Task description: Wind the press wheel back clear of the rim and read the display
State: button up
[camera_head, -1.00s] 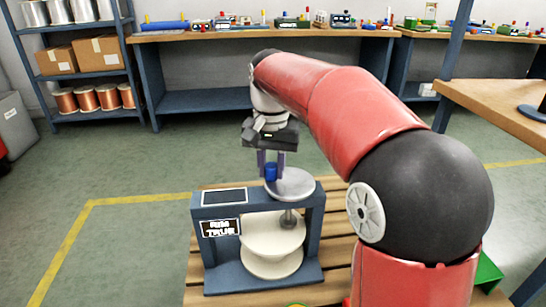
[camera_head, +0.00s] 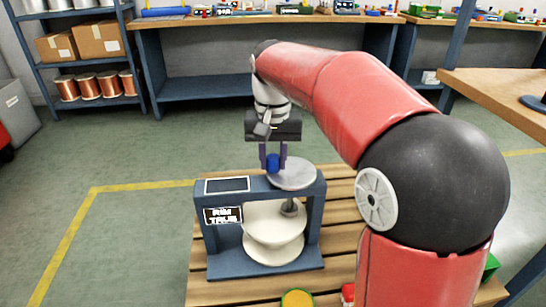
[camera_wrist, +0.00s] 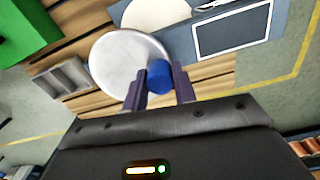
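A blue-grey stand (camera_head: 310,215) carries a cream wheel (camera_head: 262,217) between its posts. A small grey part (camera_head: 291,207), possibly the press wheel, sits at the rim's right side; I cannot tell whether they touch. On top is a round grey handwheel (camera_head: 298,176) with a blue knob (camera_head: 273,163). The display (camera_head: 227,185) is dark with no readable figures. My gripper (camera_head: 273,160) points down with purple fingers around the knob, appearing to touch both sides. In the wrist view, the knob (camera_wrist: 160,76) fills the gap between the fingers (camera_wrist: 161,85), and the handwheel (camera_wrist: 118,65) lies left.
The stand rests on a slatted wooden table (camera_head: 340,235). A yellow-topped green item (camera_head: 297,299) and a red item (camera_head: 347,293) lie at its front. A grey tray (camera_wrist: 62,80) and a green box (camera_wrist: 28,30) show in the wrist view.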

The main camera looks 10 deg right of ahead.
jog(key=o, duration=0.4)
notch_tip(320, 180, up, 8)
jog(key=shift+f+p, duration=0.2)
jog(key=shift+p, duration=0.55)
jog(key=shift+r, duration=0.1)
jog(key=shift+s, duration=0.15)
jog(key=s+d+f+t, duration=0.2)
jog(key=s+f, duration=0.2)
jog(key=s, duration=0.3)
jog(key=s+d+f+t, duration=0.1)
jog(key=s+d+f, duration=0.2)
jog(key=s, duration=0.4)
jog(key=s+d+f+n+t, duration=0.1)
jog(key=s+d+f+t, duration=0.1)
jog(key=s, duration=0.5)
notch_tip(320, 180, down, 3)
jog(key=shift+s+d+r+t, duration=0.2)
jog(key=shift+d+t, duration=0.1)
jog(key=shift+d, duration=0.25)
